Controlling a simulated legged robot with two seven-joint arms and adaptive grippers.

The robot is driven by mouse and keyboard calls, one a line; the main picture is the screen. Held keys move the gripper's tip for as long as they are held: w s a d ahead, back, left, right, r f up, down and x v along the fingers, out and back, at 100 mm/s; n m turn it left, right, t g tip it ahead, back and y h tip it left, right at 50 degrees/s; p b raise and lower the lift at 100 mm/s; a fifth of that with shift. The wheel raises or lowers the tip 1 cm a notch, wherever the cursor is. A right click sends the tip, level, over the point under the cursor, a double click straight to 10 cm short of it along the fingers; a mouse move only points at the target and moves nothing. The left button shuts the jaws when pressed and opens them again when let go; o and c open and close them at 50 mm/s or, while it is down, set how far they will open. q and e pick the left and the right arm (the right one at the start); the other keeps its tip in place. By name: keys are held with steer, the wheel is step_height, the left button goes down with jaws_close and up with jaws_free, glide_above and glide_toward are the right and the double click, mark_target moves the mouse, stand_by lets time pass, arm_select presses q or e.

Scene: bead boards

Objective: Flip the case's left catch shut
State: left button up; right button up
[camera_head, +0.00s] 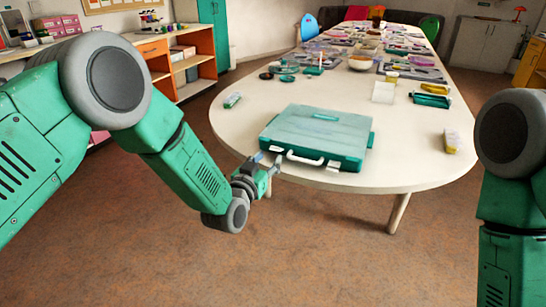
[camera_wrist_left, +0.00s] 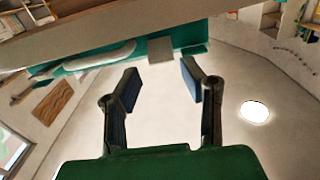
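The case (camera_head: 318,130) lies closed on the near edge of the white table, teal with a pale grey-green lid and a white handle (camera_head: 304,158) on its front. In the left wrist view the left catch (camera_wrist_left: 160,49) is a grey flap on the case's front edge, beside the handle (camera_wrist_left: 97,54). My left gripper (camera_head: 268,163) is at the case's front left corner. In the wrist view it (camera_wrist_left: 161,84) is open and empty, its fingertips spread to either side of the catch and apart from it. The catch's exact angle is unclear. My right gripper is out of view.
A small green-and-white item (camera_head: 232,100) lies left of the case, and a yellow-and-white one (camera_head: 452,141) at the right edge of the table (camera_head: 412,165). Trays, bowls and bead boards crowd the far end. The tabletop around the case is mostly clear.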

mark_target(277, 148)
arm_select(q)
steer(key=shift+b+x, duration=0.3)
steer(key=shift+x, duration=1.5)
